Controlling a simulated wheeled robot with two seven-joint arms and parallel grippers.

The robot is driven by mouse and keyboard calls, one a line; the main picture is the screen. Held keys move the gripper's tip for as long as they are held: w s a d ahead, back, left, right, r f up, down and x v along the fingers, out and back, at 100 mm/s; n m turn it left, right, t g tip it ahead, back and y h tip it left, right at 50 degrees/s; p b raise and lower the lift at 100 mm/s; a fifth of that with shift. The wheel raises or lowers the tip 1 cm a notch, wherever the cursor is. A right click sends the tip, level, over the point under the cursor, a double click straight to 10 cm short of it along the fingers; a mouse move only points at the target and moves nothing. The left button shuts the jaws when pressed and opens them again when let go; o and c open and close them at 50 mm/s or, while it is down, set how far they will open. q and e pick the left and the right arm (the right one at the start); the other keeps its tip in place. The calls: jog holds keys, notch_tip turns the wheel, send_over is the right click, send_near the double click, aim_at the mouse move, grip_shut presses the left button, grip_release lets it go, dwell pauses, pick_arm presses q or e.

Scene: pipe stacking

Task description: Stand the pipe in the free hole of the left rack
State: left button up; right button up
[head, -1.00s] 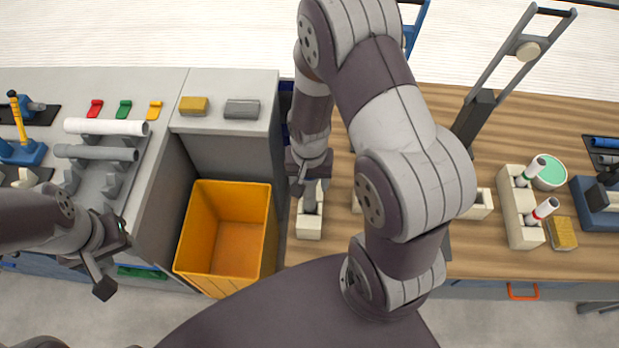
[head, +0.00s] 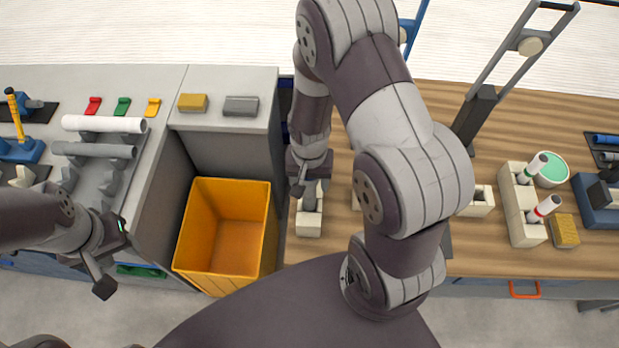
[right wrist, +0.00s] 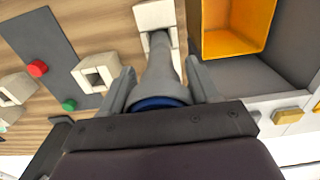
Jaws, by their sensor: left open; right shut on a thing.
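The left rack, a cream block (head: 308,226), stands at the left end of the wooden table in the head view, partly hidden by my right arm. My right gripper (head: 306,180) is above it, shut on a grey pipe (head: 311,197). In the right wrist view the pipe (right wrist: 158,65) is between the fingers, with a blue band (right wrist: 158,102) near the palm. Its far end meets a hole of the cream rack (right wrist: 154,14); I cannot tell how deep it is. My left gripper (head: 112,256) is open and empty in front of the grey counter.
An orange bin (head: 184,238) stands between the counter and the table. Two pipes, white with green (head: 537,163) and red (head: 543,208) bands, stand in a cream rack (head: 517,213) at right. Another cream block (head: 481,203) is partly behind my right arm.

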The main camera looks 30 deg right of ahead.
aim_at(309, 194)
jog(key=shift+f+b, duration=2.1)
jog(key=shift+f, duration=0.95)
jog(key=o, duration=1.4)
notch_tip(309, 194, up, 13)
jog(key=shift+f+b, duration=0.15)
jog(key=shift+b, duration=0.25)
